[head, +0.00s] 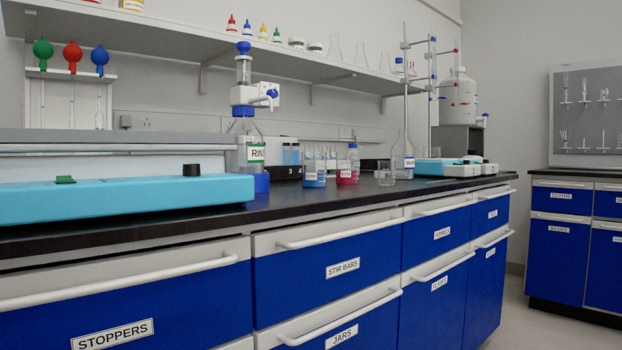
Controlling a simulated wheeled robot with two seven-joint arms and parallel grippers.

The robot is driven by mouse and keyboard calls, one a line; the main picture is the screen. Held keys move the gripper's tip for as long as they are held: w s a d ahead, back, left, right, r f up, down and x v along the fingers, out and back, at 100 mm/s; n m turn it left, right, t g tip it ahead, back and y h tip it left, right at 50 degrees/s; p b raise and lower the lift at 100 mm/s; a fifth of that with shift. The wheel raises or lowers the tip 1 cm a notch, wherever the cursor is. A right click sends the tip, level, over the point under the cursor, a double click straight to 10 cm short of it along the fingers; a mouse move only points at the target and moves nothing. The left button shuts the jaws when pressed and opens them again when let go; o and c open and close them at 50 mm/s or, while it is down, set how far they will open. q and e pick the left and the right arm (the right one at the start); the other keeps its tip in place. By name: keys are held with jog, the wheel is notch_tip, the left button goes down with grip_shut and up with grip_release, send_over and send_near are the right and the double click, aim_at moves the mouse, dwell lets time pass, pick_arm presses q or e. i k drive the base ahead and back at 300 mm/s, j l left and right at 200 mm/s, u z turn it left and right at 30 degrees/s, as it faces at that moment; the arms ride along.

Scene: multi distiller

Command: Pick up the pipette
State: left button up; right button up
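Three pipette-like pieces with round bulbs hang in a white rack (62,72) on the wall at the far left. One has a green bulb (42,50), one a red bulb (72,54) and one a blue bulb (99,58). Thin glass stems show below the rack shelf. Their lower ends are partly hidden behind the grey and blue equipment on the counter. I cannot tell which of them is the pipette. Neither of my grippers is in view.
A blue-based device (120,198) fills the counter's left front. A shelf (200,50) overhangs the counter. Drawers (325,270) line its front. Floor shows at right.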

aim_at(72, 53)
jog(key=u, duration=1.3)
